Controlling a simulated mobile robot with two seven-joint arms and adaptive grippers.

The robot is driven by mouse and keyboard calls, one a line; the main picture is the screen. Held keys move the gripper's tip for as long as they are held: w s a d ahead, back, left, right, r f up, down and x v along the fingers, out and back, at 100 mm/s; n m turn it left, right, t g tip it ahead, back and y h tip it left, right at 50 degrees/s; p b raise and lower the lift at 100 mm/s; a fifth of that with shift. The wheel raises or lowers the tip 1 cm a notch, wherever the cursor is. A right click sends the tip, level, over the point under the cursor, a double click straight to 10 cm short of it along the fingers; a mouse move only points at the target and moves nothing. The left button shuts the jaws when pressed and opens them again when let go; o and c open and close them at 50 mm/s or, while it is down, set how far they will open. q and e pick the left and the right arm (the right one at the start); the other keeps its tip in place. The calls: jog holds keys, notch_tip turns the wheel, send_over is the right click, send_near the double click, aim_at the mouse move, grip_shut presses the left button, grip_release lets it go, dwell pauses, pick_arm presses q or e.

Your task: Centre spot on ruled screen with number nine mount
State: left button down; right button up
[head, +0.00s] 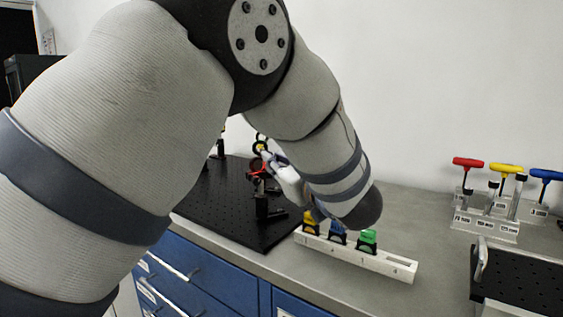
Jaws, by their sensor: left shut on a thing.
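My left arm crosses the view, and its gripper (269,160) is at the black breadboard (215,205). The gripper is small here and partly hidden by my arm. It is shut at a small black mount with a red part (256,167) on a dark post; which part it grips is too small to tell. A dark ring with yellow (260,146) shows just above the fingertips. Another dark post-mounted part (220,148) stands at the far edge of the board. No ruled screen, light spot or number nine can be made out. My right gripper is not in view.
A white numbered rack (385,262) on the grey bench holds yellow (311,222), blue (337,230) and green (368,237) pieces; its right end is empty. Red, yellow and blue T-handled tools (468,162) stand in a clear holder at right. A black perforated panel (520,290) is at lower right.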

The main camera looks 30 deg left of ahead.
pick_arm(q)
jog(key=n, duration=0.5)
dwell(0.6)
jog(key=c, duration=1.6)
grip_release()
jog(key=shift+w, duration=0.1)
jog(key=shift+o, duration=0.2)
jog(key=v, duration=1.2)
jog(key=shift+f, duration=0.1)
